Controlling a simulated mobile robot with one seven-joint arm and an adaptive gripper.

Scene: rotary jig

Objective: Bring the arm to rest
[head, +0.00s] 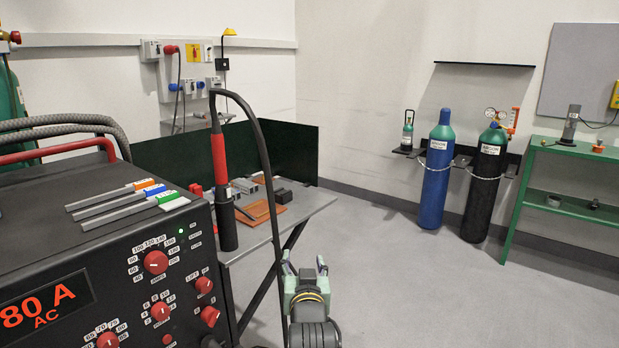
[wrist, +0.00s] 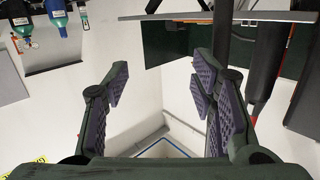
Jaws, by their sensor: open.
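My gripper (head: 305,270) is at the lower middle of the head view, in front of the grey work table's right end, with clear floor beyond it. Its two fingers stand apart and point away from the head camera. In the wrist view my gripper (wrist: 158,85) shows both dark fingers with purple ridged pads, wide apart, with nothing between them. Most of my arm is out of the head view; only its end section shows at the bottom edge.
A black welding machine (head: 110,262) fills the lower left. A red-and-black torch (head: 219,160) with an arching cable stands beside the grey table (head: 310,203). A blue cylinder (head: 437,170), a black cylinder (head: 484,180) and a green bench (head: 575,150) stand right. The middle floor is clear.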

